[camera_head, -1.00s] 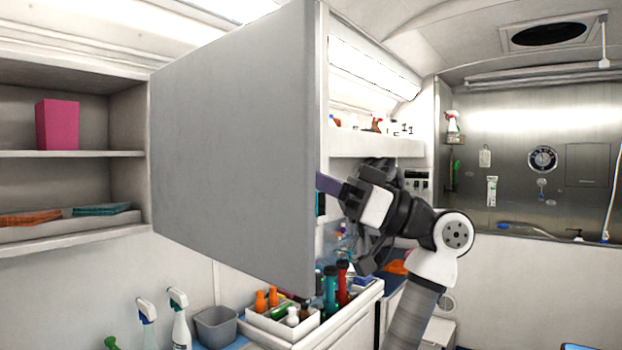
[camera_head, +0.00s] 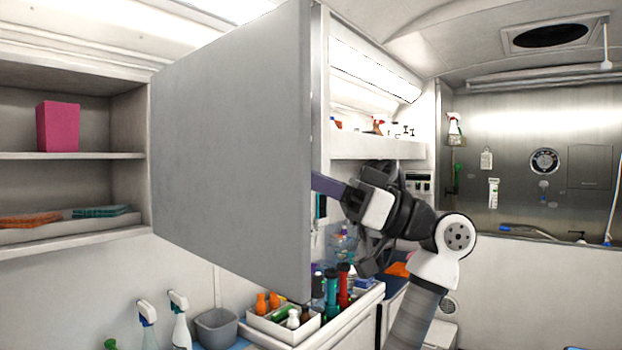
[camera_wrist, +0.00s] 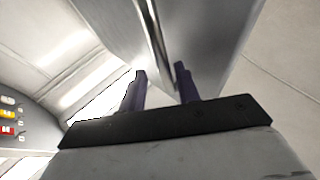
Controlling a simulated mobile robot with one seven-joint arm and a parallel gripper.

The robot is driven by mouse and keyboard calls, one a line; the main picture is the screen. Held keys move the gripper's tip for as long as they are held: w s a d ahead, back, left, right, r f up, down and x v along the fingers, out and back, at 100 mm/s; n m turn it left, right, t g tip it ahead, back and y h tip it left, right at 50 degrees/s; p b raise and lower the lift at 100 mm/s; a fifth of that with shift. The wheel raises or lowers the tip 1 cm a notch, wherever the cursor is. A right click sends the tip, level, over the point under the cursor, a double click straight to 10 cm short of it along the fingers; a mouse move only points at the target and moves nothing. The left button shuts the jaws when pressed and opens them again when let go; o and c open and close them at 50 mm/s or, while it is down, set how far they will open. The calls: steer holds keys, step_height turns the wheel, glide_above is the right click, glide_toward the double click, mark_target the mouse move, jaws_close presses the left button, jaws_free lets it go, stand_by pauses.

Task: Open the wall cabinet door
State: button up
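The wall cabinet door (camera_head: 230,140), a large grey panel, stands swung out from the cabinet (camera_head: 145,110), whose shelves show at left. My gripper (camera_head: 322,185) is at the door's free right edge, its visible dark purple finger reaching that edge. In the wrist view, the two fingers of my gripper (camera_wrist: 160,85) are spread apart. A shiny metal bar (camera_wrist: 152,30), apparently the door's handle, runs along the grey door panel (camera_wrist: 215,35) toward the gap between them. Contact between fingers and bar is unclear. The door hides part of my gripper in the head view.
A pink box (camera_head: 58,127) and trays of cloths stand on the cabinet shelves. Below the door, a counter holds a white bin of bottles (camera_head: 283,325), a grey tub (camera_head: 216,327) and spray bottles (camera_head: 181,325). An open shelf (camera_head: 378,150) lies behind my gripper.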

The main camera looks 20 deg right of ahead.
steer(key=b+v, duration=0.3)
steer(key=v, duration=1)
steer(key=shift+s+d+b, duration=0.15)
steer(key=shift+d+b, duration=0.2)
steer(key=shift+b, duration=0.05)
steer(key=shift+f, duration=0.2)
